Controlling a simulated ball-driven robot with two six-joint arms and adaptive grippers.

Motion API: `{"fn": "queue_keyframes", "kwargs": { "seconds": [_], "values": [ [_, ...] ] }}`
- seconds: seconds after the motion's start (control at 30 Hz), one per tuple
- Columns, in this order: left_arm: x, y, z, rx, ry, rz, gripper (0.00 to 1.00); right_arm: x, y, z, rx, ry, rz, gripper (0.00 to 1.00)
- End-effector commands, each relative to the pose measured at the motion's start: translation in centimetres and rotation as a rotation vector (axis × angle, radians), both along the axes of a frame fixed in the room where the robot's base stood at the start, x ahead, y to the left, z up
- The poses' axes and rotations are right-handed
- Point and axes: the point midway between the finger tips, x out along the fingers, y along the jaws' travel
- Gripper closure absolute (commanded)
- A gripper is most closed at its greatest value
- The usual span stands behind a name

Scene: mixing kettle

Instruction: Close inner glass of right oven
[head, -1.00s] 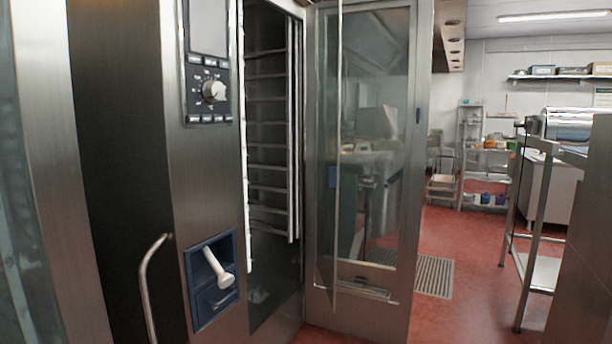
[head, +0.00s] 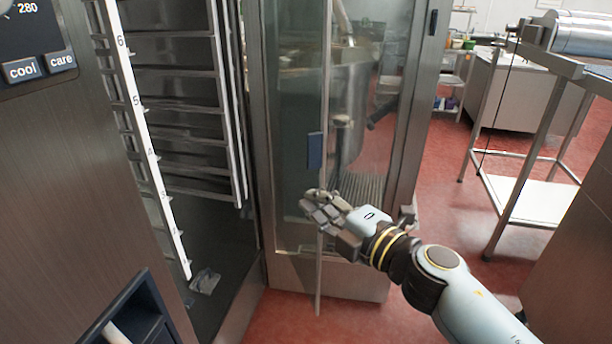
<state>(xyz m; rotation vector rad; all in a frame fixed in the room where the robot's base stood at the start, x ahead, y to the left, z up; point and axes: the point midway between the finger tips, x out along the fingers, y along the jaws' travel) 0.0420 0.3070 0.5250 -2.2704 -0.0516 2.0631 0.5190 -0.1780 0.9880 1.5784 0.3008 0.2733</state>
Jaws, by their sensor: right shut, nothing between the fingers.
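The right oven's door (head: 412,130) stands open in the middle of the head view. Its inner glass (head: 292,140) is a clear pane swung a little away from the door frame, with its free edge (head: 320,265) showing as a thin upright line. A dark blue tab (head: 315,151) shows through or on the glass. My right gripper (head: 309,203) is shut and empty at the lower part of the glass, close to the free edge. I cannot tell whether it touches the pane. My left gripper is not in view.
The oven's chamber with rack rails (head: 185,125) is open at the left. The control panel (head: 38,45) and a blue recessed handle (head: 135,310) are nearer. A metal table (head: 530,195) stands at the right. Red floor (head: 455,215) is free between door and table.

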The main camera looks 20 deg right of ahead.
Motion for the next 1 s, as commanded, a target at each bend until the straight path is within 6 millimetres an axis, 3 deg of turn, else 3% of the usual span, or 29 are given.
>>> {"fn": "queue_keyframes", "kwargs": {
  "seconds": [0.17, 0.33, 0.6, 0.8, 1.0],
  "values": [
    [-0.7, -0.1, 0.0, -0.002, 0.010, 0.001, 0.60, 1.6, 0.8, 1.0, -0.026, -0.023, 0.010, 1.00],
    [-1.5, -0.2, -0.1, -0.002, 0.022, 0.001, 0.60, 4.7, 2.0, 0.9, -0.023, -0.023, 0.010, 1.00],
    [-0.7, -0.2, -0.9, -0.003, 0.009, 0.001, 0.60, 9.7, 3.7, 0.7, -0.026, -0.020, 0.009, 1.00],
    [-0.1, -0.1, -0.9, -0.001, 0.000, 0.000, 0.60, 9.5, 0.7, 0.7, -0.026, -0.019, 0.008, 1.00],
    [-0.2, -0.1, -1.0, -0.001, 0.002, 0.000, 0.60, 9.5, -0.2, 0.8, -0.024, -0.019, 0.009, 1.00]
  ]
}}
